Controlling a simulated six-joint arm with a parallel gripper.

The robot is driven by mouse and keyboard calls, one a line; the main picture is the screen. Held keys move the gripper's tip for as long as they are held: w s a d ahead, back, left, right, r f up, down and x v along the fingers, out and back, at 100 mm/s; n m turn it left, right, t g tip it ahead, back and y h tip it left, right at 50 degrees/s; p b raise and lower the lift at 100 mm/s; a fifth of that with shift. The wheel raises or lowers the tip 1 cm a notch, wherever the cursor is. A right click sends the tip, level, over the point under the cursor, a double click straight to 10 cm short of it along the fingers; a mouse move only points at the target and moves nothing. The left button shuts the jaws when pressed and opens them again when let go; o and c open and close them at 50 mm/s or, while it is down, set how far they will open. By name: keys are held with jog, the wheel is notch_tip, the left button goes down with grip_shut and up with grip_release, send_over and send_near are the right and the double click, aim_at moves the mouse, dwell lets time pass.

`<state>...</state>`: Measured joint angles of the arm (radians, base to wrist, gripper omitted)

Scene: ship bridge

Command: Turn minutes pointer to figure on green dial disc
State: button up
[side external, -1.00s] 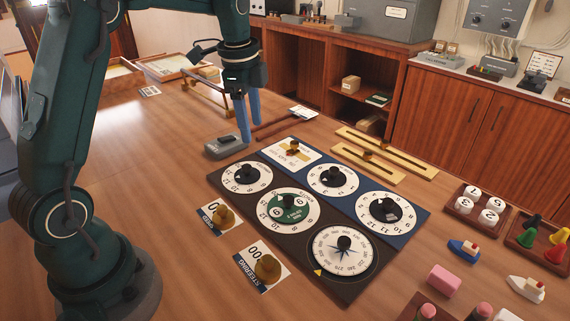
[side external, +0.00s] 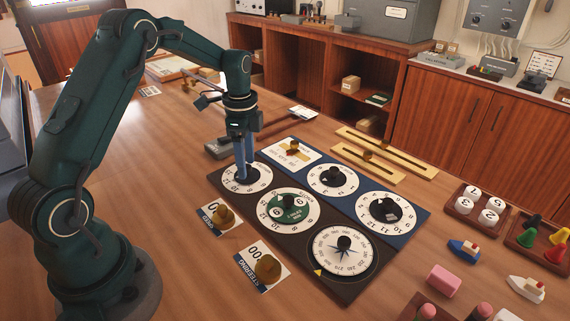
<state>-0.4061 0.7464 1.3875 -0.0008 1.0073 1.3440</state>
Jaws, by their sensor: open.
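The green dial disc (side external: 292,209) has a white numbered ring and a black pointer knob (side external: 290,201) at its centre. It sits on the dark panel (side external: 226,194), in the near row. My gripper (side external: 245,177) points down over the white dial (side external: 262,184) at the panel's far left, up and left of the green disc. Its blue fingers are around or beside that dial's black knob, which they mostly hide; I cannot tell whether they touch it. The gripper is apart from the green disc. The figures on the green disc's ring are too small to read surely.
A compass dial (side external: 344,270) and two blue-panel dials (side external: 332,179) (side external: 385,209) stand nearby. Slotted wooden rails (side external: 388,164) lie behind the panel.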

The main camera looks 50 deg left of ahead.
grip_shut()
jog(key=shift+n, duration=0.4)
jog(key=n, duration=0.5)
jog(key=shift+n, duration=0.3)
jog(key=n, duration=1.1)
jog(key=shift+n, duration=0.4)
jog(key=n, duration=0.5)
jog(key=shift+n, duration=0.3)
